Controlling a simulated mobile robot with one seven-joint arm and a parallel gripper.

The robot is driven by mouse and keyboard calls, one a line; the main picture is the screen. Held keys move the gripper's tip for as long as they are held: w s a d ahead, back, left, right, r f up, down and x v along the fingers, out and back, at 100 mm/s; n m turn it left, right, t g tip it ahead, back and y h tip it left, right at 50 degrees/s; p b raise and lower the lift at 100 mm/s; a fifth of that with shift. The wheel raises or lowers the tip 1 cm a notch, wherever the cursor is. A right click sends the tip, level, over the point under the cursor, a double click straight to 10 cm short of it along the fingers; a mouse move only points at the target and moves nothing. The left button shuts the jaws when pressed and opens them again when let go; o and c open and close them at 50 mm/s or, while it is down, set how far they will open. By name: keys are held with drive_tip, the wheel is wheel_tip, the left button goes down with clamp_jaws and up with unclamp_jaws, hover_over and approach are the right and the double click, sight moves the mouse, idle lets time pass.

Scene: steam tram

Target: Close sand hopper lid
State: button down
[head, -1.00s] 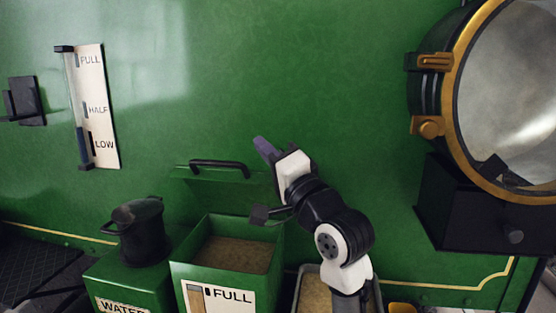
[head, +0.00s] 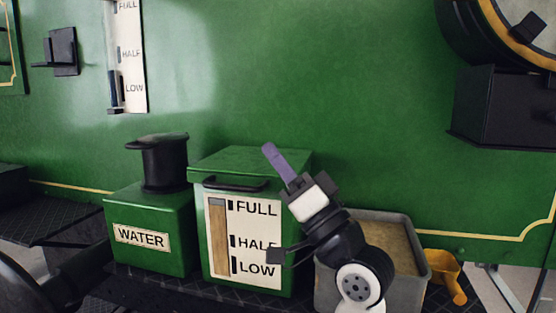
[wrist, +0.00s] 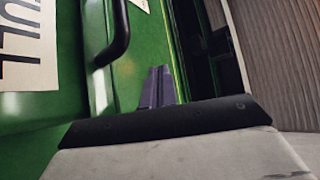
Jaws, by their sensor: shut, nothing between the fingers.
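The sand hopper (head: 215,270) is a green box with a FULL / HALF / LOW gauge on its front. Its green lid (head: 250,160) lies down over the top, and its black handle (head: 235,185) hangs at the front edge. The handle also shows in the wrist view (wrist: 118,35). My gripper (head: 270,150), with purple fingers, is shut and empty. In the head view it overlaps the lid's right side; whether it touches the lid I cannot tell. My arm hides the hopper's right front edge.
A green WATER box (head: 150,220) with a black filler (head: 164,162) stands left of the hopper. A grey tray of sand (head: 410,270) and a yellow scoop (head: 445,275) are to the right. A black lamp bracket (head: 505,110) juts from the wall at upper right.

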sight(276, 195)
drive_tip(key=shift+s+f+b, duration=0.1)
drive_tip(key=shift+f+b, duration=1.9)
drive_tip(key=shift+f, duration=0.8)
drive_tip(key=shift+f, duration=0.1)
